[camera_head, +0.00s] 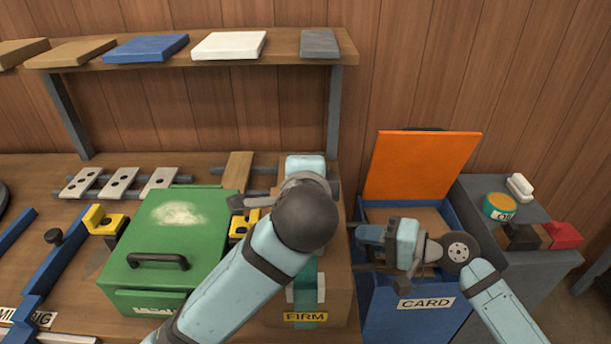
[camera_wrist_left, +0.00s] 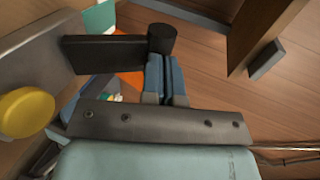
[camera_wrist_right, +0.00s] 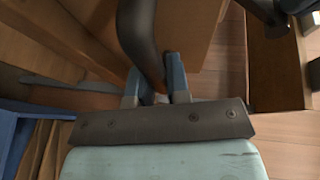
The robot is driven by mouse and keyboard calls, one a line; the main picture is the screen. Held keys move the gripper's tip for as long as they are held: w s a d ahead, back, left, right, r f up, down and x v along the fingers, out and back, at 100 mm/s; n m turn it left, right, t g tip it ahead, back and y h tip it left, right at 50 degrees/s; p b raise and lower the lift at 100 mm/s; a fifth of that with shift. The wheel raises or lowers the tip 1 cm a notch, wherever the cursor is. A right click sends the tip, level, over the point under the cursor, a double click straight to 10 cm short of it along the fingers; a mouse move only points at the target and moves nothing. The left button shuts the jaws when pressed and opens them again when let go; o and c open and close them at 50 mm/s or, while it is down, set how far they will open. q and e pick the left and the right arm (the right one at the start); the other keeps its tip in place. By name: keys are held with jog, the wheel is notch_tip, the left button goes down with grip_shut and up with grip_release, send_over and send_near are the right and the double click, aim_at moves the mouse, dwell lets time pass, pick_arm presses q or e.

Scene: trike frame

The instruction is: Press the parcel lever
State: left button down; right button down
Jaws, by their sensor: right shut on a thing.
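A dark bar with a black cylindrical knob (camera_wrist_left: 162,39), which looks like a lever, shows in the left wrist view. My left gripper (camera_wrist_left: 165,78) has its fingers together just below that knob; whether they touch it I cannot tell. In the head view my left arm reaches over the cardboard parcel (camera_head: 320,265), which has teal tape and a FIRM label, and hides much of it. My right gripper (camera_head: 368,238) is over the left side of the blue CARD bin (camera_head: 405,310). In the right wrist view its fingers are shut on a dark curved handle (camera_wrist_right: 143,40).
A green box (camera_head: 170,230) with a black handle stands left of the parcel. The bin's orange lid (camera_head: 420,165) stands raised. A grey cabinet (camera_head: 545,265) holding small items is at the right. A shelf (camera_head: 180,50) with flat packages runs along the back wall.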

pick_arm(q)
jog(key=shift+w, duration=0.25)
dwell(0.3)
jog(key=r+v, duration=0.1)
jog(key=v, duration=1.3)
jog(key=shift+w, duration=0.15)
dwell(0.3)
jog(key=shift+s+a+r+n+g+h, duration=0.3)
jog(key=shift+a+g+h, duration=0.55)
jog(key=shift+g, duration=0.5)
jog(key=shift+s+a+r+n+g+h, duration=0.4)
jog(key=shift+a+g+h, duration=0.4)
jog(key=shift+g, duration=0.5)
jog(key=shift+s+a+r+n+g+h, duration=0.15)
jog(key=shift+a+r+g+h, duration=0.25)
jog(key=shift+a+g+h, duration=0.7)
